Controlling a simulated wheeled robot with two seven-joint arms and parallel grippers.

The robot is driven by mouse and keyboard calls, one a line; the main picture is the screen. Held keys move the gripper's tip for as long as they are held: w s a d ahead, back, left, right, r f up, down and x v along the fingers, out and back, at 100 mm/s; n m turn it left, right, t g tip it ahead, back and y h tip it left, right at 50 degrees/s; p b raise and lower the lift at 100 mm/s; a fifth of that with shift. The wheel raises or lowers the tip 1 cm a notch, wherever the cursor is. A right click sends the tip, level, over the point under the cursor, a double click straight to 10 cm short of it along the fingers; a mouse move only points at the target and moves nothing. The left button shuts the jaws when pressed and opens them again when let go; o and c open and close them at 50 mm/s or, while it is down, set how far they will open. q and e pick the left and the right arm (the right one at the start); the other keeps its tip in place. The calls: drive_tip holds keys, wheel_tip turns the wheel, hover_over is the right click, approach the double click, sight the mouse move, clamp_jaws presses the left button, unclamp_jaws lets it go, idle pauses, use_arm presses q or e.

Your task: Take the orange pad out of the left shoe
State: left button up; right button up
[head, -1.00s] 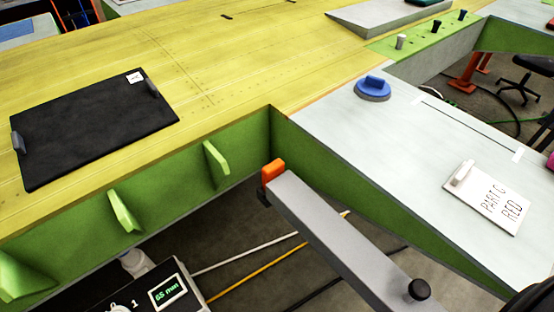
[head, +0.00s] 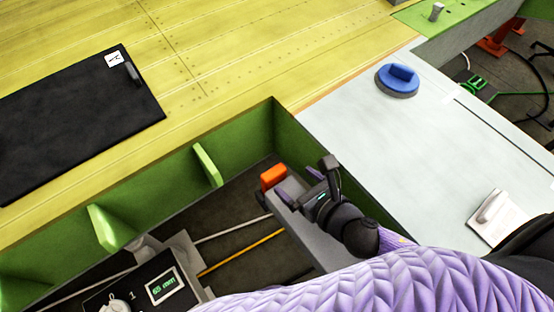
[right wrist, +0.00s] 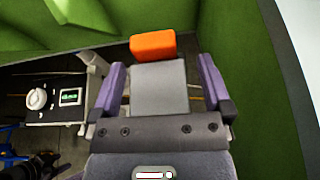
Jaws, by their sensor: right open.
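The orange pad (head: 273,176) sits at the far end of a grey bar (head: 311,240) below the yellow panel, near the inside corner of the green frame. A small dark part shows beside it, perhaps the shoe. In the right wrist view the pad (right wrist: 153,46) stands just beyond the fingertips, at the end of the bar (right wrist: 160,88). My right gripper (head: 299,184) is open, its purple fingers close to the pad but not on it. In the wrist view the fingers (right wrist: 162,64) lie on either side of the bar's end. My left gripper is out of view.
Green frame walls (head: 335,185) and ribs (head: 208,165) border the opening. A box with a lit display (head: 163,287) stands below left. A black mat (head: 75,125) covers part of the yellow panel.

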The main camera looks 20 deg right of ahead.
sight(274, 171)
drive_tip(key=shift+w+a+f+n, duration=0.15)
drive_tip(key=shift+w+a+f, duration=0.05)
drive_tip(key=shift+w, duration=0.15)
drive_tip(key=shift+w+a+f+n, duration=0.15)
drive_tip(key=shift+w, duration=0.2)
drive_tip(key=shift+w+a+f, duration=0.3)
drive_tip(key=shift+a, duration=0.2)
drive_tip(key=b+x, duration=0.1)
drive_tip(key=x, duration=0.4)
drive_tip(key=shift+a+f, duration=0.1)
drive_tip(key=shift+f, duration=0.15)
drive_tip(key=shift+w+a+f, duration=0.1)
drive_tip(key=shift+w, duration=0.1)
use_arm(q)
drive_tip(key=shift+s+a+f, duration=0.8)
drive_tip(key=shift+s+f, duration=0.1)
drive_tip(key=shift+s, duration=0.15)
use_arm(e)
drive_tip(key=c, duration=0.9)
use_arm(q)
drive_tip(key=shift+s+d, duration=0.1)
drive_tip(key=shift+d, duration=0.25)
use_arm(e)
clamp_jaws()
